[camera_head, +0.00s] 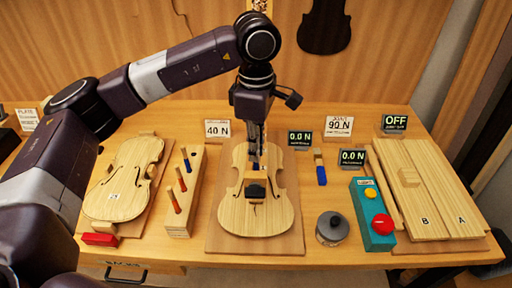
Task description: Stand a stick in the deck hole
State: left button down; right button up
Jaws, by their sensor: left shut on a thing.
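A violin body (240,213) lies flat on a board in the middle of the bench. A wooden piece and a dark block (256,190) are on its deck. My left gripper (257,158) points down over the upper middle of this deck. Its fingers are shut on what seems to be a thin stick, mostly hidden by the fingers. The deck hole cannot be made out, and I cannot tell if the stick touches the deck. A wooden rack (180,226) to the left holds a blue-tipped stick (186,158) and red-tipped sticks (181,180). My right gripper is not in view.
Another violin plate (125,180) lies at left with a red block (100,240) before it. At right are a round dark pot (332,229), a teal button box (366,204) and boards (418,190). Small signs and displays (300,139) stand behind.

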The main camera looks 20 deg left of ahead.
pick_arm(q)
jog(key=shift+f+b, duration=1.55)
jog(key=shift+f, duration=0.35)
jog(key=shift+r, duration=0.1)
notch_tip(320, 180, up, 7)
jog(key=p, duration=0.4)
jog(key=shift+r, duration=0.2)
dwell(0.7)
jog(key=shift+b, duration=0.5)
dwell(1.5)
jog(key=shift+f+b, duration=2.1)
jog(key=shift+f, duration=0.6)
